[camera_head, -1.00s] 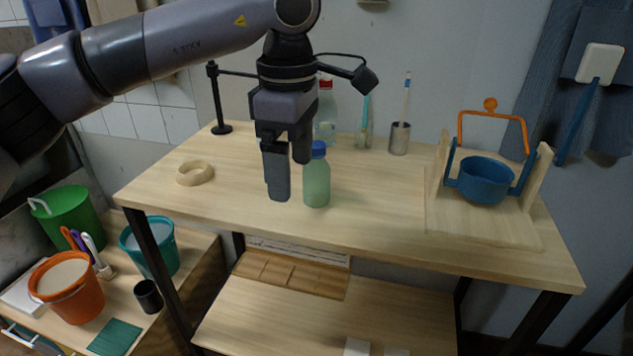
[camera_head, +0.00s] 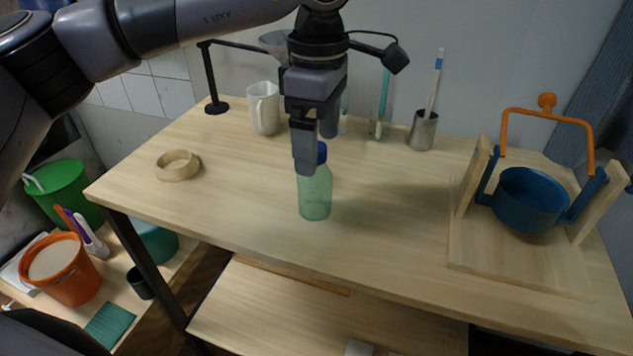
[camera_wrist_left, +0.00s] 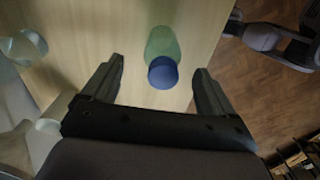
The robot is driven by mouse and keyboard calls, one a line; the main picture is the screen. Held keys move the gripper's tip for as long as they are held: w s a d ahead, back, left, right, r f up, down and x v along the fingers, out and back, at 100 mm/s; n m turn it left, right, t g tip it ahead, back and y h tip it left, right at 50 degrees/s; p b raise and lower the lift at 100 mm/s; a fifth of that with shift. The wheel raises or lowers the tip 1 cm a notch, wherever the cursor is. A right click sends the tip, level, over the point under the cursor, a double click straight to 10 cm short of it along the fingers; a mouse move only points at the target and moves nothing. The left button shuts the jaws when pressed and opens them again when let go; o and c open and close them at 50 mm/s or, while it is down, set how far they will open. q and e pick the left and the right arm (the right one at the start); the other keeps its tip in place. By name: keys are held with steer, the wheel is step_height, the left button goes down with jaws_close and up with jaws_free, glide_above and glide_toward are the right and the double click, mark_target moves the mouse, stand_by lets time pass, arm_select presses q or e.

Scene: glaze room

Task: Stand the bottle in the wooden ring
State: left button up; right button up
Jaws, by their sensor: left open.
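The green translucent bottle (camera_head: 315,195) with a blue cap stands upright on the wooden table, near its front edge. The wooden ring (camera_head: 178,165) lies flat and empty on the table at the left. My left gripper (camera_head: 316,155) is open above and around the height of the bottle's cap, partly covering it in the head view. In the left wrist view the blue cap (camera_wrist_left: 163,72) lies between and beyond the open fingers (camera_wrist_left: 158,85); contact is not visible. My right gripper does not show clearly in the head view.
A blue pot (camera_head: 530,200) hangs in a wooden stand at the right. The table between ring and bottle is clear.

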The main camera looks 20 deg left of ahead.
arm_select(q)
steer(key=f, duration=0.4)
steer(key=shift+s+a, duration=0.15)
steer(key=shift+s, duration=0.1)
steer(key=shift+f, duration=0.35)
steer(key=c, duration=1.3)
step_height(320, 180, up, 20)
steer(key=p, duration=0.1)
steer(key=shift+p, duration=0.4)
